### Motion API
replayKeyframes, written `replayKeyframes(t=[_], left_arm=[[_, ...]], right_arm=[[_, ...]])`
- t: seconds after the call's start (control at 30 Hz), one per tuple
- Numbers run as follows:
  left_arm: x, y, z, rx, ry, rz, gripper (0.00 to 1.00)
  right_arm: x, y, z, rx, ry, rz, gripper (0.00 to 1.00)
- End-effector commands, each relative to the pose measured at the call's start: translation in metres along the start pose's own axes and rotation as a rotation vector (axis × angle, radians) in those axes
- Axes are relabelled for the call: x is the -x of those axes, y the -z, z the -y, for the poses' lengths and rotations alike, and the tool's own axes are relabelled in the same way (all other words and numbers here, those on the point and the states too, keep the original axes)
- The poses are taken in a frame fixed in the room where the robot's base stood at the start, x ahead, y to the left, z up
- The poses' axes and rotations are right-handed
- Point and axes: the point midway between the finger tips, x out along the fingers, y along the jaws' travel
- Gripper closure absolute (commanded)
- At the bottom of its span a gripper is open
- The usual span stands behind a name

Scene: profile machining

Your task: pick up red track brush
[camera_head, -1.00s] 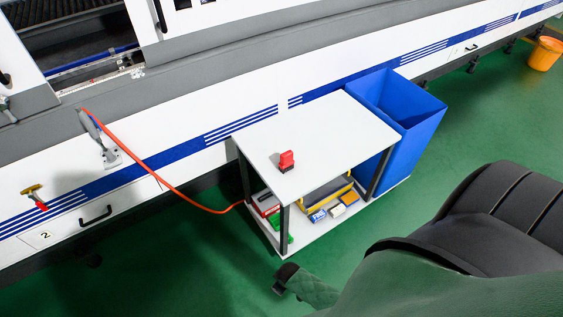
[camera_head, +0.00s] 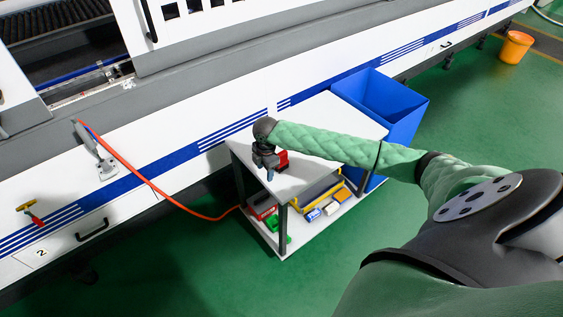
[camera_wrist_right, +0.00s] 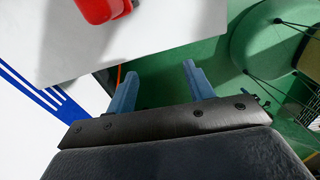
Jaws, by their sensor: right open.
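The red track brush (camera_head: 282,158) stands on the white top of a small cart (camera_head: 325,125), near its front left part. It also shows in the right wrist view (camera_wrist_right: 97,8), cut off by the top edge. My right gripper (camera_head: 270,176) is over the cart top, just left of the brush and partly in front of it. In the right wrist view its two blue fingers (camera_wrist_right: 157,82) are apart with nothing between them. The brush lies beyond the fingertips, up and to the left. My left gripper is not in view.
A blue bin (camera_head: 400,110) stands against the cart's right side. The cart's lower shelf (camera_head: 300,232) holds several small boxes and a yellow-edged tray. An orange hose (camera_head: 165,192) runs from the white machine to the cart. An orange bucket (camera_head: 515,47) stands far right.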

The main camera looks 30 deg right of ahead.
Motion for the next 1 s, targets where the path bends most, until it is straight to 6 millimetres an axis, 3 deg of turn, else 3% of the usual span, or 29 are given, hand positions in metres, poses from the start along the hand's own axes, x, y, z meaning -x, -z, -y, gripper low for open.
replayKeyframes(t=[0.1,0.33,0.53,0.6,1.0], left_arm=[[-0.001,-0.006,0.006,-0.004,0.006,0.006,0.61],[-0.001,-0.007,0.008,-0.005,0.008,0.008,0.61],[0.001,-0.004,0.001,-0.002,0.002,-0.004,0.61],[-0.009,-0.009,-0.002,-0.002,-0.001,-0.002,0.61],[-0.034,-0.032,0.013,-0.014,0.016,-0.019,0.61]], right_arm=[[0.028,-0.038,-0.018,0.046,0.021,0.030,0.47],[0.053,-0.081,-0.036,0.079,0.044,0.046,0.47],[0.048,-0.089,-0.038,0.084,0.050,0.046,0.47],[0.041,-0.089,-0.037,0.084,0.050,0.046,0.47],[0.015,-0.092,-0.035,0.083,0.048,0.046,0.47]])
